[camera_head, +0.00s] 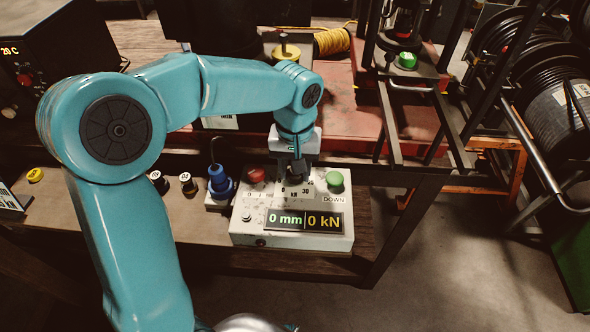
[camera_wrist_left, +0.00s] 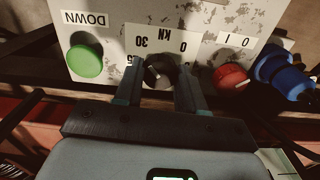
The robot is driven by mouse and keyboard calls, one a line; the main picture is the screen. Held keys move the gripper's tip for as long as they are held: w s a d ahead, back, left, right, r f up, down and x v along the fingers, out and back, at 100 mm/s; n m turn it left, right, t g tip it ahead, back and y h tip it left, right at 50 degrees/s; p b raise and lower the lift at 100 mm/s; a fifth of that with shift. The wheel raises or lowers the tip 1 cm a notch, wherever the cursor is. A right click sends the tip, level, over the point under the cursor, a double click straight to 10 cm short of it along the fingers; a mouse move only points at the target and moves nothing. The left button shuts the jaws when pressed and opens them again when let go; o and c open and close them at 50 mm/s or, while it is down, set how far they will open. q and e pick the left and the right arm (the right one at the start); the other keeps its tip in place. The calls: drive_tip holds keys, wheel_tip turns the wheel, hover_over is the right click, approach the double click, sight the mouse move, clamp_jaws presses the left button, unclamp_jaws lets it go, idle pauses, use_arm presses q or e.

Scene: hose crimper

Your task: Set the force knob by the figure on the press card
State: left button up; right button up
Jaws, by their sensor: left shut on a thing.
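The control box (camera_head: 245,225) is white and worn, and its display (camera_head: 305,222) reads 0 mm and 0 kN. The dark force knob (camera_wrist_left: 158,74) sits on its face, with a scale marked 0, 30 and kN. My left gripper (camera_head: 296,174) reaches down onto the box from above. In the wrist view its two fingers (camera_wrist_left: 159,80) stand on either side of the knob and are shut on it. The knob's pointer setting is too small to read surely. I cannot make out a press card with a readable figure. My right gripper is not in view.
A green button (camera_head: 334,179) marked DOWN is right of the knob, a red switch (camera_head: 256,175) left. A blue fitting (camera_head: 220,182) stands beside the box. Small caps (camera_head: 188,183) sit further left on the wooden bench. A press frame and hose reels (camera_head: 560,115) fill the right.

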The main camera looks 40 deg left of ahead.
use_arm(q)
drive_tip(key=n+b, duration=0.1)
drive_tip(key=n, duration=0.3)
drive_tip(key=shift+w+n, duration=0.1)
drive_tip(key=shift+n, duration=0.2)
drive_tip(key=n, duration=0.4)
drive_tip(key=shift+n+b, duration=0.3)
drive_tip(key=shift+b, duration=0.1)
drive_tip(key=o, duration=1.1)
drive_tip(key=shift+c, duration=0.2)
drive_tip(key=shift+r, duration=0.15)
wheel_tip(320, 180, up, 16)
drive_tip(key=p, duration=0.2)
